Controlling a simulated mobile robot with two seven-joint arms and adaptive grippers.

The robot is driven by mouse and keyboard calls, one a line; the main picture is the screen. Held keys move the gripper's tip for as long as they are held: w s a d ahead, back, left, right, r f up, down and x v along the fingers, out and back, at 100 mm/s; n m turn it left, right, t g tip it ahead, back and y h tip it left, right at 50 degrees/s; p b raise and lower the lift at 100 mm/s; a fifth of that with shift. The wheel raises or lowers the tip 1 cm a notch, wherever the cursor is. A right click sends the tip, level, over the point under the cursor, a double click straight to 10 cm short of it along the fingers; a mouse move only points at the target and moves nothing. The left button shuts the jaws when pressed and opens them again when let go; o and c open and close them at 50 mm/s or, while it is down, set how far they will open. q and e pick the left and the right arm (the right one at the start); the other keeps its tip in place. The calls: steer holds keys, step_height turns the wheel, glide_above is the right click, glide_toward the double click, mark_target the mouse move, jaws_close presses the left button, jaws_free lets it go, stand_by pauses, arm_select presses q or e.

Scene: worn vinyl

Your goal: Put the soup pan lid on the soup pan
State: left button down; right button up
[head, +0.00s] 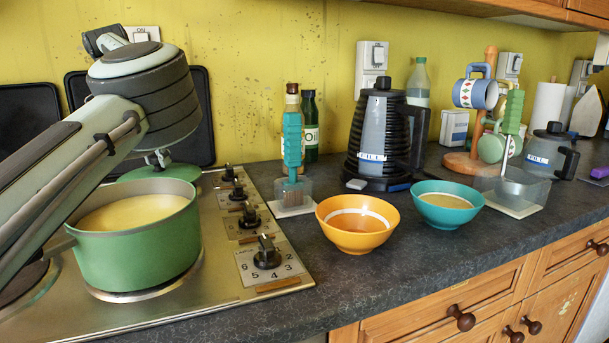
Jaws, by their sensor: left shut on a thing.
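The green soup pan (140,245) stands upright on a front hob ring at the left, with yellowish soup (135,212) inside and its top uncovered. The green soup pan lid (182,173) shows just beyond the pan's far rim, roughly level; whether it touches the rim or the hob cannot be told. My left gripper (158,160) is over the lid, shut on it near the top middle. My left arm and wrist cross the left of the head view and hide part of the pan's left side and much of the gripper. My right gripper is not in view.
Hob knobs (266,253) line the cooker's right side. An orange bowl (357,236) and a teal bowl (446,215) stand on the dark worktop. Behind are bottles (309,128), a kettle (377,140) and a mug stand (484,110). The worktop's front strip is clear.

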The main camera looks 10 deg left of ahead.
arm_select(q)
step_height(320, 180, down, 2)
steer(key=shift+f, duration=0.1)
